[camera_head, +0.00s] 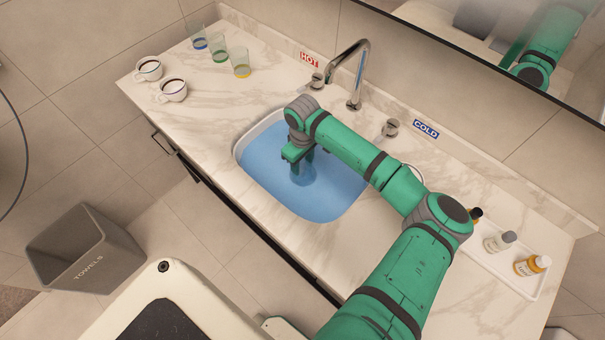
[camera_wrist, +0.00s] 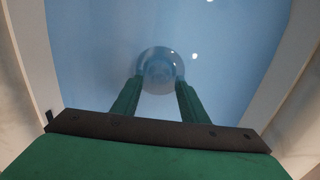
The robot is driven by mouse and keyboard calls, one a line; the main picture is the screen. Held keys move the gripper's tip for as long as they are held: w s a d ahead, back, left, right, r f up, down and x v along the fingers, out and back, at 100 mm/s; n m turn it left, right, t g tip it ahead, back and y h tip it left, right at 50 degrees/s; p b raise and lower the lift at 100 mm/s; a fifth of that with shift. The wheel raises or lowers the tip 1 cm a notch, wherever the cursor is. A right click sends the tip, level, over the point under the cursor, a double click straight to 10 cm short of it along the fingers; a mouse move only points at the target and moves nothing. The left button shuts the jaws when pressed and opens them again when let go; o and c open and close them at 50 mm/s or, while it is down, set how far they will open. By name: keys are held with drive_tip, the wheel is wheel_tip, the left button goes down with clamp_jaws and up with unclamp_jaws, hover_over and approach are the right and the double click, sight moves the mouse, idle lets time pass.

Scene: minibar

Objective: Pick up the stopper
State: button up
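The sink basin (camera_head: 243,142) is filled with blue water. A round, pale stopper (camera_wrist: 160,66) shows through the water in the wrist view, with a smaller round shape in its middle. My gripper (camera_head: 300,168) points down into the basin, and its lower end is at or below the water. In the wrist view my gripper (camera_wrist: 160,82) has its two fingers apart, their tips near the left and right edges of the stopper. I cannot tell if they touch it. In the head view the stopper is hidden or too faint to make out.
A tall faucet (camera_head: 357,75) and two knobs stand behind the basin. Three glasses (camera_head: 240,62) and two cups (camera_head: 173,91) are at the counter's left end. A white tray (camera_head: 545,282) with small bottles is at right. A towel bin (camera_head: 85,250) stands on the floor.

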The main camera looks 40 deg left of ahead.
drive_tip(key=shift+f, duration=0.35)
drive_tip(key=shift+c, duration=0.4)
drive_tip(key=shift+w, duration=0.1)
clamp_jaws()
